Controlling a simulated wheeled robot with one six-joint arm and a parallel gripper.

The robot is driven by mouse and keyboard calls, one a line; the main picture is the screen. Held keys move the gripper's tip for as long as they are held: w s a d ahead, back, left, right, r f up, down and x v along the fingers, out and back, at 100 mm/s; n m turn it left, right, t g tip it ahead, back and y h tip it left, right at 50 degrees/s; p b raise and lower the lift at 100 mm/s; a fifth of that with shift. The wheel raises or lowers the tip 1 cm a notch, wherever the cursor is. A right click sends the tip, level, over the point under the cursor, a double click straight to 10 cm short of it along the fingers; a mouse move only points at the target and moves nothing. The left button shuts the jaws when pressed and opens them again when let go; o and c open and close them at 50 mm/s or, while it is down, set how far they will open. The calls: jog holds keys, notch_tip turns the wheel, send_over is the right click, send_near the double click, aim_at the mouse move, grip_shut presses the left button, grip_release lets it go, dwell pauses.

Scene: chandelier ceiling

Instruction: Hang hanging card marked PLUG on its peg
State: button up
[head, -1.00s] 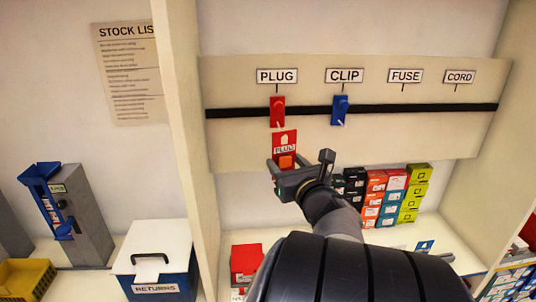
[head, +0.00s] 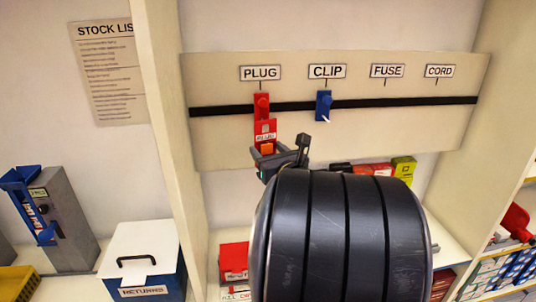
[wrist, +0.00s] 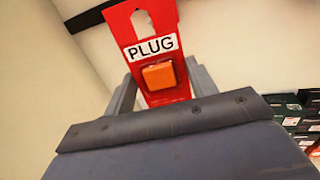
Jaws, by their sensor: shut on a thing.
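The red hanging card marked PLUG (wrist: 153,46) is upright between my gripper's jaws, with an orange block on its front and a hang hole near its top in the wrist view. In the head view the card (head: 265,132) is just below the red peg (head: 262,103) under the PLUG label (head: 260,73). My gripper (head: 268,155) is shut on the card's lower part. The card's top meets or overlaps the peg's lower part in the picture; I cannot tell whether they touch.
A blue peg (head: 324,104) under the CLIP label (head: 327,71) is to the right on the same board (head: 225,130). A white upright panel (head: 165,100) stands to the left. Stacked small boxes (head: 402,168) sit below the board, partly behind my arm.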

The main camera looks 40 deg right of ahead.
jog(key=shift+w+d+f, duration=0.1)
jog(key=shift+w+d, duration=0.4)
jog(key=shift+w, duration=0.3)
jog(key=shift+w+d, duration=0.45)
jog(key=shift+w, duration=0.3)
jog(key=shift+w+d+f, duration=0.1)
jog(key=shift+w+f, duration=0.1)
jog(key=shift+f, duration=0.1)
jog(key=shift+w+d+f+b, duration=0.2)
jog(key=shift+w+b, duration=0.1)
jog(key=shift+b, duration=0.5)
jog(key=o, duration=0.8)
jog(key=shift+o, duration=0.2)
jog(key=b+v, duration=0.1)
jog(key=v, duration=0.9)
jog(key=shift+s+a, duration=0.15)
jog(key=shift+s, duration=0.2)
